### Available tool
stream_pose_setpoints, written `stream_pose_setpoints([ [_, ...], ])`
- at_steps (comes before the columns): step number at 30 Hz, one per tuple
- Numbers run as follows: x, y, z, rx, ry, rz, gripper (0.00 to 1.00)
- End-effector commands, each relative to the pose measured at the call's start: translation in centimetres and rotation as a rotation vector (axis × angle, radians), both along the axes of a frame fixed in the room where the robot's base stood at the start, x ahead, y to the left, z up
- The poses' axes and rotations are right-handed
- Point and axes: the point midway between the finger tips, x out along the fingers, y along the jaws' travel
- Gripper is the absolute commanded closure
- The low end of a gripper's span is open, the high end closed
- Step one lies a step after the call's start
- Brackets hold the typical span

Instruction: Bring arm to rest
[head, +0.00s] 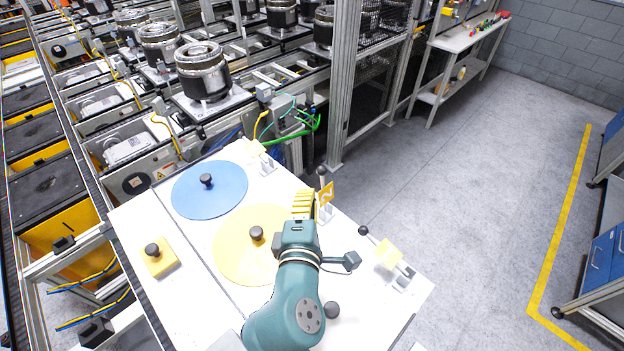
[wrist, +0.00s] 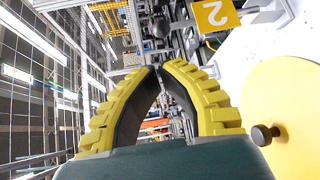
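My gripper (head: 303,200) is above the white table, beyond the right edge of the yellow disc (head: 232,245), its yellow fingers pointing toward the back of the table. In the wrist view my gripper's fingertips (wrist: 159,69) come together at the top, with nothing held between them. The yellow disc also shows at the right of the wrist view (wrist: 290,105), with its dark knob beside the right finger. My teal arm rises from the bottom of the head view and hides part of the table.
A blue disc (head: 225,190) and a small yellow square block (head: 160,262) lie on the white table (head: 130,222). A yellow plate marked 2 (head: 326,194) and a yellow-tagged lever (head: 388,255) stand along its right edge. A conveyor with clutch units (head: 203,75) is behind.

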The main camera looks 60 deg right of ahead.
Motion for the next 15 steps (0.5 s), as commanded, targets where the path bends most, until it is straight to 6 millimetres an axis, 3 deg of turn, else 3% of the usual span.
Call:
stream_pose_setpoints([
  [4, -0.50, 1.08, 0.10, 0.001, 0.003, -0.002, 1.00],
  [15, -0.54, 1.18, -0.03, 0.002, 0.004, -0.002, 1.00],
])
